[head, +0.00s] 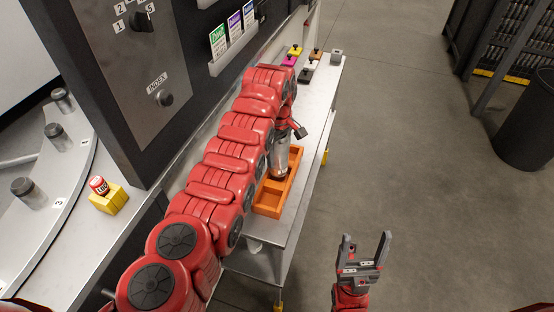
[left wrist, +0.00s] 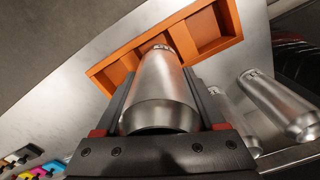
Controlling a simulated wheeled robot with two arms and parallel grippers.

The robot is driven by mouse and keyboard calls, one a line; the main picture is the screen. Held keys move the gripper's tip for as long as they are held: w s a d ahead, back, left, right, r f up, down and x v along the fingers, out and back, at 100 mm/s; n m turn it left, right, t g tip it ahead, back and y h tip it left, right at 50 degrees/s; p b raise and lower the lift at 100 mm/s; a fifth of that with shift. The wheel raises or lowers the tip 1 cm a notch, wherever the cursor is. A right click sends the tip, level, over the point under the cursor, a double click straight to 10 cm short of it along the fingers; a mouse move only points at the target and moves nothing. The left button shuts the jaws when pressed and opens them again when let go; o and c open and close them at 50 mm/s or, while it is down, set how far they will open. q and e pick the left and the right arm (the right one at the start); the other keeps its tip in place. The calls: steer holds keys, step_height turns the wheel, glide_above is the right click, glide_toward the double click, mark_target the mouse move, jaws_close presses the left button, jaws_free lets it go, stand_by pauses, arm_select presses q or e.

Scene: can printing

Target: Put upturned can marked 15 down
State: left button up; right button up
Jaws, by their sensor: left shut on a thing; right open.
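A silver can (left wrist: 160,85) is clamped between the fingers of my left gripper (head: 286,135). In the head view the can (head: 279,160) hangs roughly upright below the gripper, its lower end over or in the middle part of an orange compartment tray (head: 268,210). I cannot tell whether it touches the tray floor. In the left wrist view its far end, with a small unreadable mark, overlaps the tray (left wrist: 121,71). My right gripper (head: 365,242) is open and empty, right of the table over the floor.
Two more silver can shapes, one clear (left wrist: 280,105), show in the wrist view; they may be reflections. Coloured blocks (head: 291,58) stand at the table's far end. A red button on a yellow box (head: 108,200) is left. The machine panel (head: 130,60) borders the table.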

arm_select(q)
steer(key=f, duration=0.4)
steer(key=shift+s+d, duration=0.2)
steer(key=shift+w+a+f, duration=0.1)
steer(key=shift+w+f, duration=0.05)
steer(key=shift+f, duration=0.15)
steer(key=shift+f+b, duration=0.1)
steer(key=shift+b, duration=0.35)
steer(key=o, duration=1.3)
steer(key=shift+c, duration=0.2)
